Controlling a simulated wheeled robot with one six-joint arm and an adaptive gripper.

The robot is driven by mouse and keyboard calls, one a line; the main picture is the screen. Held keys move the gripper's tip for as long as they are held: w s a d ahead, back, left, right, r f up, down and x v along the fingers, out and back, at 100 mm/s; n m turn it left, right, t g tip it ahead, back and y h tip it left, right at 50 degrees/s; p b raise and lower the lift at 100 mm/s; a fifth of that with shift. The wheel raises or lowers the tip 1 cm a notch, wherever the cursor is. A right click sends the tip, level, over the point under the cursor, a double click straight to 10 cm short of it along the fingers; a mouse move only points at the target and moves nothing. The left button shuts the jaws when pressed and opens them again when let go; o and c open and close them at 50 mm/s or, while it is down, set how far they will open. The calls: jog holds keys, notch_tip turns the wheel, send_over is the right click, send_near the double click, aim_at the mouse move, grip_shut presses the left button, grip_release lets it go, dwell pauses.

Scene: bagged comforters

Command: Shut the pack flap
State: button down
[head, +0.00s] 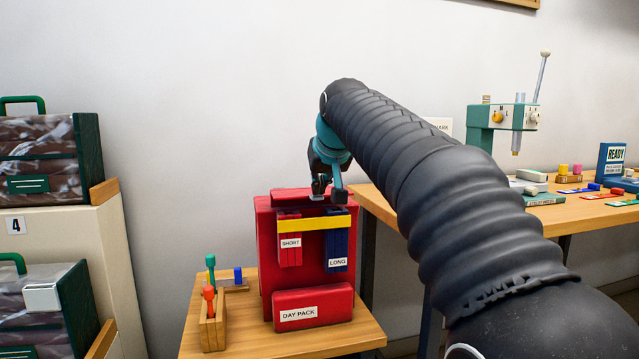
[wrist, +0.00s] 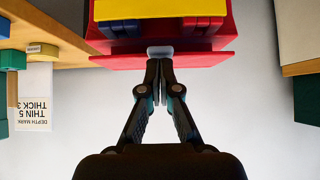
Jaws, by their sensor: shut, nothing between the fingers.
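The red pack (head: 265,245) stands upright on a small wooden table, with a "DAY PACK" label on its front pocket. Its red flap (head: 289,193) is at the top and stands out roughly level, above the yellow strap (head: 290,225), so the pack's front is uncovered. The flap (wrist: 115,62) shows as a thin red panel in the wrist view. A pale grey tab (wrist: 160,51) sits on it, right at my fingertips. My gripper (head: 328,192) is shut and empty at the flap; in the wrist view its fingertips (wrist: 159,64) touch or nearly touch the tab.
Red "SHORT" (head: 290,255) and blue "LONG" (head: 337,262) pieces sit behind the strap. A wooden holder (head: 213,330) with tools stands left of the pack. A workbench (head: 575,215) with a press is at right, and bagged comforters (head: 40,160) are at left.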

jog(key=w+r+p+v, duration=0.2)
jog(key=p+v, duration=0.2)
jog(key=v, duration=0.9)
jog(key=s+d+f+g, duration=0.1)
jog(key=s+f, duration=0.1)
jog(key=f, duration=0.6)
jog(key=s+f+g, duration=0.1)
jog(key=s+f, duration=0.1)
jog(key=f, duration=0.6)
jog(key=s+d+f+m, duration=0.1)
jog(key=s+d+f, duration=0.2)
jog(key=s+f, duration=0.7)
jog(key=s+d+f+g+h, duration=0.1)
jog(key=s+d+f, duration=0.2)
jog(key=s+f, duration=0.7)
jog(key=s, duration=0.5)
jog(key=shift+s+d+f+m, duration=0.2)
jog(key=shift+s+d+m, duration=0.1)
jog(key=shift+m, duration=0.1)
